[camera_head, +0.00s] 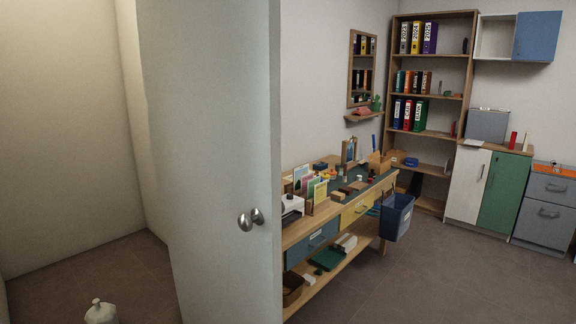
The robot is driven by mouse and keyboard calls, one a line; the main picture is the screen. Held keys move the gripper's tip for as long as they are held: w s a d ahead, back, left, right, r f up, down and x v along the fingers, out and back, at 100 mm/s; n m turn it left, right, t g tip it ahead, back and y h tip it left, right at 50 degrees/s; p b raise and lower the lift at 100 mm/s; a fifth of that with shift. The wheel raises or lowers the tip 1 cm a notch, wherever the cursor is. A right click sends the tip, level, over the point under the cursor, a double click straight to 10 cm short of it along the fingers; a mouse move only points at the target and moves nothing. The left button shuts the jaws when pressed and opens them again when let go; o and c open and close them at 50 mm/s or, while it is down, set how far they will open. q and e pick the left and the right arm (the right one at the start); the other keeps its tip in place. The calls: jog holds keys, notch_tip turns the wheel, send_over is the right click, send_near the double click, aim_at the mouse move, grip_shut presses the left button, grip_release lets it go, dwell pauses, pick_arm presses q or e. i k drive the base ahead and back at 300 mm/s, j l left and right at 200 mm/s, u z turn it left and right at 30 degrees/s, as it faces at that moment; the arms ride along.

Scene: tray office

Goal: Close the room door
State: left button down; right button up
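The room door (215,120) is a tall pale panel standing open, left of the picture's middle. Its free-looking vertical edge is at the right, in front of the desk and wall. A round metal knob (250,219) sits near that edge. The top and bottom of the door are cut off by the frame. Neither of my grippers shows in the head view, and nothing is seen touching the door or the knob.
A wooden desk (297,231) full of small items stands behind the door. A blue bin (397,217) hangs at its end. A tall shelf (433,88) and cabinets (505,193) line the back. Bare floor (420,280) is free at the lower right.

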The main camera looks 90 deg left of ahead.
aim_at(211, 70)
jog(key=i+j+u, duration=0.15)
jog(key=u, duration=0.3)
jog(key=i+u, duration=0.55)
jog(key=u, duration=0.3)
jog(key=i+l+u, duration=0.1)
jog(key=u, duration=0.35)
jog(key=i+l+u, duration=0.25)
jog(key=u, duration=0.15)
jog(key=i+l+u, duration=0.2)
jog(key=u, duration=0.25)
jog(key=i+l+u, duration=0.2)
jog(key=u, duration=0.25)
jog(key=i+l+u, duration=0.25)
jog(key=u, duration=0.15)
jog(key=i+l+u, duration=0.15)
jog(key=l+u, duration=0.7)
jog(key=i+l+u, duration=0.1)
jog(key=l+u, duration=0.35)
